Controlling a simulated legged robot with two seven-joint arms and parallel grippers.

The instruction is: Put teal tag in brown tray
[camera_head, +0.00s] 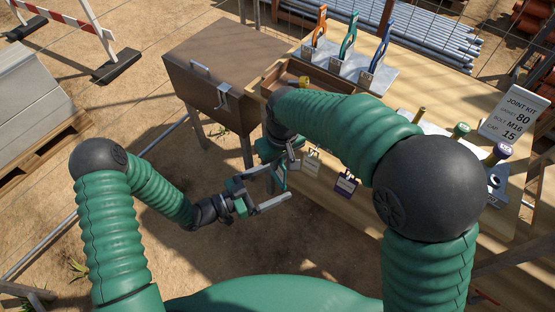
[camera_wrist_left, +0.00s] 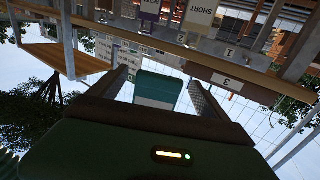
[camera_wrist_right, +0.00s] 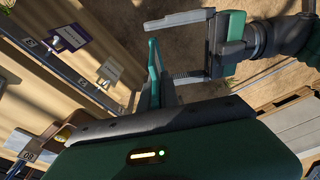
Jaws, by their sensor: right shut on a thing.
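The teal tag (camera_head: 279,178) is in the air in front of the workbench. It also shows in the left wrist view (camera_wrist_left: 157,92) and the right wrist view (camera_wrist_right: 154,62). My right gripper (camera_wrist_right: 158,92) is shut on its lower end as that view shows it; in the head view my arm partly hides this gripper. My left gripper (camera_head: 270,190) is open, with its two fingers apart on either side of the tag and visible gaps to it. The brown tray (camera_head: 327,82) lies on the bench behind my right arm, partly hidden, with a yellow item at it.
A beige tag (camera_head: 311,160) and a purple tag (camera_head: 346,184) hang at the bench front. Orange, teal and blue-handled tools (camera_head: 349,42) stand behind the tray. A brown lidded chest (camera_head: 220,70) stands left of the bench. A sign (camera_head: 514,115) stands at right.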

